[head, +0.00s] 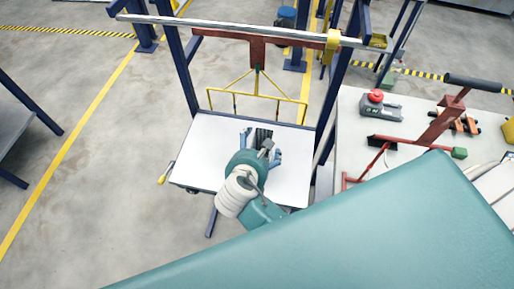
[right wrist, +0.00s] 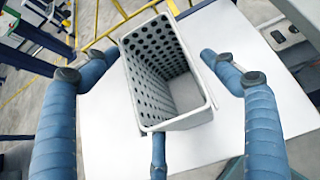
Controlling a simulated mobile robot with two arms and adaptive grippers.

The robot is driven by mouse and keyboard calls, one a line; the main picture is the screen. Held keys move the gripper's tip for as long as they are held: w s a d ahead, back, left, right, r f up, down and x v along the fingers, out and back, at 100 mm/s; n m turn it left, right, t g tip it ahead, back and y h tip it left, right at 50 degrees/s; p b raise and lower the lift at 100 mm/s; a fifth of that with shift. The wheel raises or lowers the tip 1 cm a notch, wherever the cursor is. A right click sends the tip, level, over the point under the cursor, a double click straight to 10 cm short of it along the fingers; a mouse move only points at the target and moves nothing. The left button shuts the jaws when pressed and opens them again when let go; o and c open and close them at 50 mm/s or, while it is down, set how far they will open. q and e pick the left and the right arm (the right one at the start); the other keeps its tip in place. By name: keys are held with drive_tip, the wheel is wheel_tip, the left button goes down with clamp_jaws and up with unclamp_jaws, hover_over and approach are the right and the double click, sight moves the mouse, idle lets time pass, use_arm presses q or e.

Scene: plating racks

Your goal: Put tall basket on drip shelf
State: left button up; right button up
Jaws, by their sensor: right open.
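The tall basket (right wrist: 150,82) is a grey, open-topped box with round holes in its walls. It stands upright on a white tabletop (head: 205,150). In the head view only a dark part of the basket (head: 264,133) shows past my right gripper (head: 261,143). In the right wrist view my right gripper (right wrist: 158,85) is open, with blue fingers spread on both sides of the basket and another finger at its near side. I cannot tell whether that near finger touches it. I cannot tell which surface is the drip shelf. My left gripper is not in view.
A yellow wire hanger (head: 257,95) hangs from a red bracket on the overhead rail (head: 235,29), just behind the tabletop. Blue posts flank it. At right, a bench (head: 350,110) holds a box with a red button (head: 377,97) and red tools. The tabletop's left side is clear.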

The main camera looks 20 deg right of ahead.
drive_tip(key=b+v, duration=0.1)
drive_tip(key=v, duration=1.1)
drive_tip(key=shift+r+b, duration=0.2)
drive_tip(key=shift+b, duration=0.1)
